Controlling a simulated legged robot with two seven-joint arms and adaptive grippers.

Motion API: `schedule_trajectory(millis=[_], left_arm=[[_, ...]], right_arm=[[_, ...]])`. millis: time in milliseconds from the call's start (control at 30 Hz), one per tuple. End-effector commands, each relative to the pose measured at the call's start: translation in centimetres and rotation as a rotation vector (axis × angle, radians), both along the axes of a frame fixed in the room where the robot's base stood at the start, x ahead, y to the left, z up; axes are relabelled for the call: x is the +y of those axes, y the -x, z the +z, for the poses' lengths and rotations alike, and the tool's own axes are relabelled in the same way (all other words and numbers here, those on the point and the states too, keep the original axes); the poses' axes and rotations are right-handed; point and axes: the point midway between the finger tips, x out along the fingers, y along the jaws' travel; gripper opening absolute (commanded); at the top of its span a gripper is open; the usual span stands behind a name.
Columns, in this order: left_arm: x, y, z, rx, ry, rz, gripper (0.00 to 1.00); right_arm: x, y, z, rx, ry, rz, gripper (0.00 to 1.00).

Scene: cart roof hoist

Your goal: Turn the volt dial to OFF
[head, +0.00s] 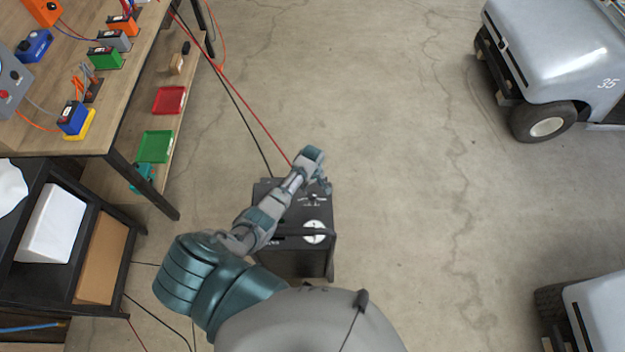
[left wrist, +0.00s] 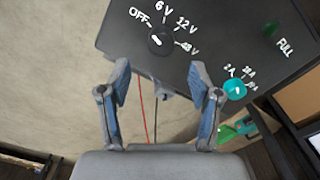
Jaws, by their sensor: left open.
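The volt dial (left wrist: 161,40) is a black round knob on the dark panel (left wrist: 215,35) of a box, ringed by the marks OFF, 6 V, 12 V and 48 V. It has a small white mark, too small to read surely against a label. My left gripper (left wrist: 160,68) is open and empty, its two fingers spread below the dial in the left wrist view, apart from it. In the head view the left gripper (head: 322,186) is over the far end of the black box (head: 300,262), partly hiding its top. My right gripper is not in view.
A teal dial (left wrist: 236,89) with amp marks sits right of the volt dial, near a FULL label. The box has a white round gauge (head: 314,232) and a bar handle. A workbench (head: 110,140) stands left, carts (head: 550,45) right. Floor right of the box is clear.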

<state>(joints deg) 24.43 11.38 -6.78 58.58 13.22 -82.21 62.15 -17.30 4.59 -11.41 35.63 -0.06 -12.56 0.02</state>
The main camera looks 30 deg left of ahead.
Motion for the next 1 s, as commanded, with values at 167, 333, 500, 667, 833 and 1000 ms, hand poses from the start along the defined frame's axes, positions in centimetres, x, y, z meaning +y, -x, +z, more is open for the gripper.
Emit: schedule_trajectory(millis=[167,333,500,667,833,1000], left_arm=[[0.0,-0.2,3.1,-0.004,0.000,0.000,0.64],[0.1,-0.1,4.4,-0.001,0.000,0.000,0.64],[0.1,-0.1,4.5,-0.001,0.000,0.001,0.64],[0.1,-0.1,4.5,-0.001,0.000,0.001,0.64],[0.1,-0.1,4.5,-0.001,0.000,0.000,0.64],[0.0,-0.1,4.5,-0.001,0.000,0.000,0.64]], right_arm=[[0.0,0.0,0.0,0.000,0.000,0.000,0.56],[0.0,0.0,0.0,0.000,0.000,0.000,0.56],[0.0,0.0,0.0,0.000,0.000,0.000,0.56],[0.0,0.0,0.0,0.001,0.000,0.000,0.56],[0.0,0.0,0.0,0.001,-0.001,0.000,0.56],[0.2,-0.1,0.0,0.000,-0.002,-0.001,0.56]])
